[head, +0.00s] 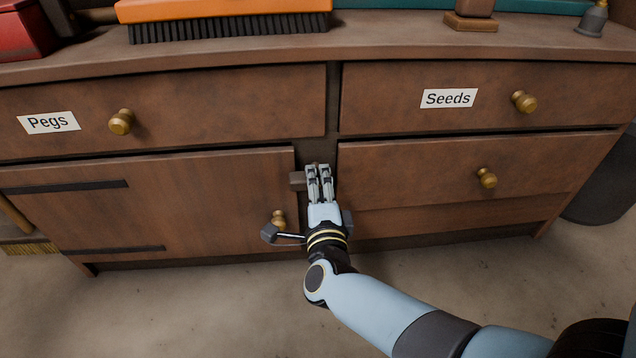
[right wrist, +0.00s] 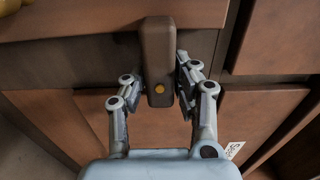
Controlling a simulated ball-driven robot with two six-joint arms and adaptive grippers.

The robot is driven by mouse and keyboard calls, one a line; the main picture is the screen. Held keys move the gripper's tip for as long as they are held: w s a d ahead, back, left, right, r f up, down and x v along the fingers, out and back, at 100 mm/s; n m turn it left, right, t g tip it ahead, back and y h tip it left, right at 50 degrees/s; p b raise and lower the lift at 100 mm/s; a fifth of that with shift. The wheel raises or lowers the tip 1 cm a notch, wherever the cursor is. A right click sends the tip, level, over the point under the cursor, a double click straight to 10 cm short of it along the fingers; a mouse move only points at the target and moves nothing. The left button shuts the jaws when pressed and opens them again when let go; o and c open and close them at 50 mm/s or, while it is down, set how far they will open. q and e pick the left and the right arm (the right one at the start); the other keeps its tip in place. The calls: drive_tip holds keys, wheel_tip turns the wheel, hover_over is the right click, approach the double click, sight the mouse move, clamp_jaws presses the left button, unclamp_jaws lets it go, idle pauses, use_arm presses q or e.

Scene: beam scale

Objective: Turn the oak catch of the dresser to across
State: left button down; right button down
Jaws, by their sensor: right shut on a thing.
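The oak catch (head: 297,181) is a small brown block on the upright post between the dresser's left door (head: 200,205) and the right drawers. In the head view its left end shows, lying level and reaching over the door's edge; the rest is behind my fingers. In the right wrist view the catch (right wrist: 158,45), with an orange dot, lies square across the post (right wrist: 70,62). My right gripper (head: 319,172) is shut on it, with one finger on each side in the right wrist view. My left gripper is not in view.
The door's brass knob (head: 279,218) is close to my right wrist. Drawers labelled Pegs (head: 48,122) and Seeds (head: 449,98) sit above, with brass knobs. An orange brush (head: 225,15) and other items stand on the dresser top. The floor in front is clear.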

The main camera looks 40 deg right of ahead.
drive_tip(key=shift+f, duration=0.1)
idle(0.4)
drive_tip(key=c, duration=1.3)
unclamp_jaws()
